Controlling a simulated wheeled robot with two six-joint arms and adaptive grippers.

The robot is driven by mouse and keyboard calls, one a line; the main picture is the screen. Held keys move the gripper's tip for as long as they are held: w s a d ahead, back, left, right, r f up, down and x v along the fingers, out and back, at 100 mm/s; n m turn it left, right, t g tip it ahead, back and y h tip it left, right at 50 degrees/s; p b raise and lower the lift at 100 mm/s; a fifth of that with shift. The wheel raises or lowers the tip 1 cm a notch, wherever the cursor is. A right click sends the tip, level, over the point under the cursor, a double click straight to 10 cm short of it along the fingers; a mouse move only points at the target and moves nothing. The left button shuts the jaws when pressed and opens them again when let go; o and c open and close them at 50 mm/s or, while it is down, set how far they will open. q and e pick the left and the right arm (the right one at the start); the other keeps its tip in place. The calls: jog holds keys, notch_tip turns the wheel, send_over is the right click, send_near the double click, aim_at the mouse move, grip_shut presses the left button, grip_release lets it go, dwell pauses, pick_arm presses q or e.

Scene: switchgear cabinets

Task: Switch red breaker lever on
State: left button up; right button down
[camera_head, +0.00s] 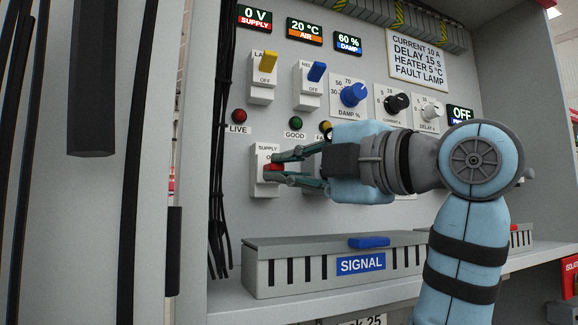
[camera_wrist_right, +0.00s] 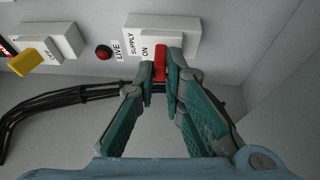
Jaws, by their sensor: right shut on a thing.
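The red breaker lever (camera_head: 272,167) sits on a white switch block labelled SUPPLY (camera_head: 266,150) at the lower left of the panel. My right gripper (camera_head: 272,168) comes in from the right and is shut on the lever, its fingers on either side of it. In the right wrist view the red lever (camera_wrist_right: 159,70) shows between the fingertips (camera_wrist_right: 160,78), beside the word ON on the block (camera_wrist_right: 160,38). The fingers hide part of the block and lever in the head view. The supply display (camera_head: 255,18) reads 0 V. My left gripper is not in view.
Above are a yellow lever (camera_head: 268,62) and a blue lever (camera_head: 317,72). A blue knob (camera_head: 354,95) and smaller knobs sit to the right. Black cables (camera_head: 222,130) hang left of the switch. A grey SIGNAL box (camera_head: 290,271) stands on the shelf below.

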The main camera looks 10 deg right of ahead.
jog(key=shift+r, duration=0.15)
jog(key=shift+w+r+m+g+h, duration=0.15)
jog(key=shift+r+m+g+h, duration=0.45)
jog(key=shift+g, duration=0.5)
jog(key=shift+w+r+m+g+h, duration=0.1)
jog(key=shift+r+m+g+h, duration=0.3)
jog(key=shift+g+h, duration=0.55)
jog(key=shift+r+g, duration=0.1)
jog(key=shift+g, duration=0.25)
